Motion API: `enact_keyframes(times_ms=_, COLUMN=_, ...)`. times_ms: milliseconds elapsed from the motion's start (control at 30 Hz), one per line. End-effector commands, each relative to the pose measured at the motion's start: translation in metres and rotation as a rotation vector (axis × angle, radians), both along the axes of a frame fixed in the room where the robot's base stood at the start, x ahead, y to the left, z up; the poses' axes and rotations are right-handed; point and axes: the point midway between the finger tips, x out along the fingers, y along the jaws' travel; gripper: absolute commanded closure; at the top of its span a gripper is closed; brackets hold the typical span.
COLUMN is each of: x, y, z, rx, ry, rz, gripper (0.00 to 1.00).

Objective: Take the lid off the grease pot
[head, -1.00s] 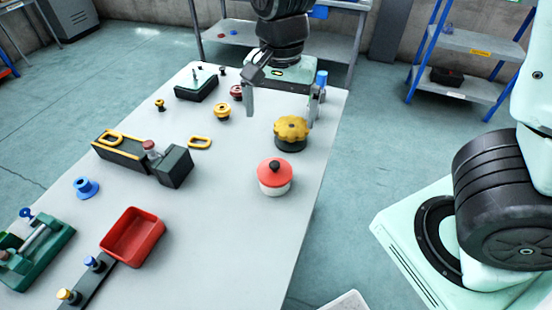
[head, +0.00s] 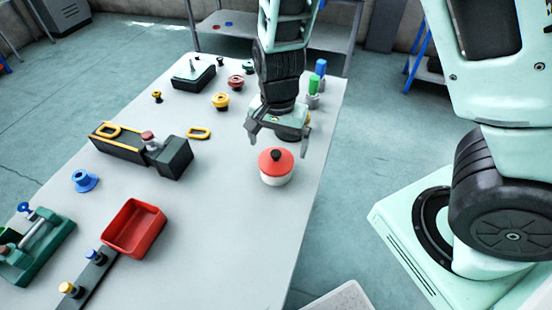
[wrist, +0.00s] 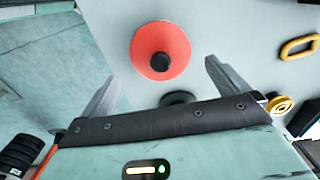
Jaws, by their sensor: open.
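The grease pot (head: 277,179) is a white round pot on the table, near its right edge. Its red lid (head: 270,161) with a black knob sits on it. In the wrist view the red lid (wrist: 152,45) shows from above, beyond and between the fingertips. My gripper (head: 279,148) is open and empty. In the head view it hangs just behind the pot and above it, its fingers apart and not touching the lid.
A yellow knobbed wheel on a dark base is mostly hidden behind my gripper. Green and blue posts (head: 317,80) stand at the back right. A red tray (head: 134,228) and a dark block with a yellow link (head: 120,143) lie to the left. The table around the pot's front is clear.

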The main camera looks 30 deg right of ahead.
Motion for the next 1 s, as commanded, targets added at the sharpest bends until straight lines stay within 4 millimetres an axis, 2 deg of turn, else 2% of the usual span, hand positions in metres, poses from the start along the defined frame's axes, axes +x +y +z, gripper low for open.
enact_keyframes(times_ms=100, x=0.002, y=-0.001, z=-0.019, rx=-0.001, ry=0.004, rz=-0.003, gripper=0.00)
enact_keyframes(times_ms=233, x=0.003, y=-0.001, z=-0.035, rx=-0.001, ry=0.002, rz=-0.002, gripper=0.00)
enact_keyframes(times_ms=533, x=0.003, y=0.000, z=-0.039, rx=0.000, ry=0.000, rz=0.000, gripper=0.00)
enact_keyframes(times_ms=567, x=0.003, y=0.000, z=-0.039, rx=-0.001, ry=0.001, rz=0.000, gripper=0.06)
enact_keyframes(times_ms=600, x=0.003, y=0.000, z=-0.039, rx=-0.001, ry=0.001, rz=0.000, gripper=0.17)
enact_keyframes(times_ms=700, x=0.003, y=0.000, z=-0.039, rx=-0.001, ry=0.001, rz=0.000, gripper=0.42)
enact_keyframes(times_ms=1000, x=0.003, y=0.000, z=-0.037, rx=0.000, ry=0.000, rz=0.000, gripper=0.42)
